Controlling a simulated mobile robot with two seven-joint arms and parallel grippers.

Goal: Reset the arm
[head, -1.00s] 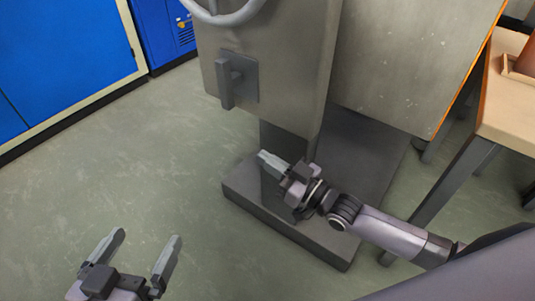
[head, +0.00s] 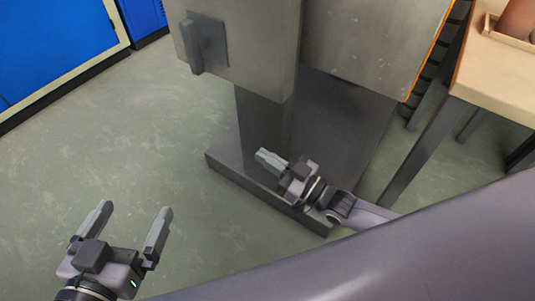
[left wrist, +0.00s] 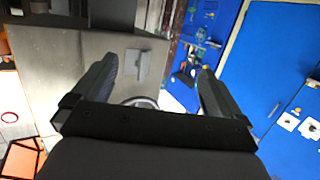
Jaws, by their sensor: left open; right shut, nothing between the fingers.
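My left gripper (head: 132,228) is at the lower left of the head view, open and empty above the bare floor. Its two fingers also frame the left wrist view (left wrist: 155,90), with nothing held between them. My right gripper (head: 270,158) is shut and empty. In the head view it appears in front of the grey machine's base, its arm coming in from the lower right. Part of my own arm covers the lower right of the head view and hides some of the right arm.
A grey machine (head: 345,45) with a handle (head: 195,45) stands on a dark base (head: 225,160). A wooden table (head: 490,80) with a tray is at the right. Blue cabinets (head: 50,40) stand at the upper left. The floor (head: 110,140) at the left is clear.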

